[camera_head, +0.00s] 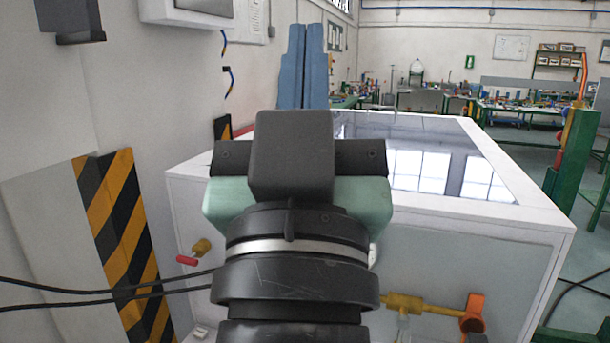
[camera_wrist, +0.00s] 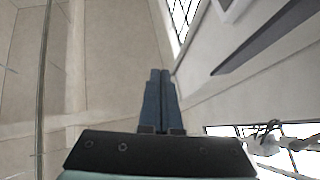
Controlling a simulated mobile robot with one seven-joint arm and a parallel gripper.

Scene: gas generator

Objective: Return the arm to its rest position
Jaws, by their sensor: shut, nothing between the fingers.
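My gripper (camera_head: 305,30) points up and away in the middle of the head view. Its two blue fingers lie side by side with no gap to speak of, and nothing is between them. My dark wrist and its green section fill the lower middle of that view and hide part of the white cabinet (camera_head: 535,212). In the wrist view my gripper (camera_wrist: 160,73) is also shut and empty, aimed toward the ceiling and upper walls. The fingers touch nothing that I can see.
The white cabinet with a glossy dark top stands just beyond my arm. Its front has a red-handled valve (camera_head: 188,260) and a brass pipe with an orange handle (camera_head: 473,312). A striped post (camera_head: 120,235) is at left, a green frame (camera_head: 572,165) at right.

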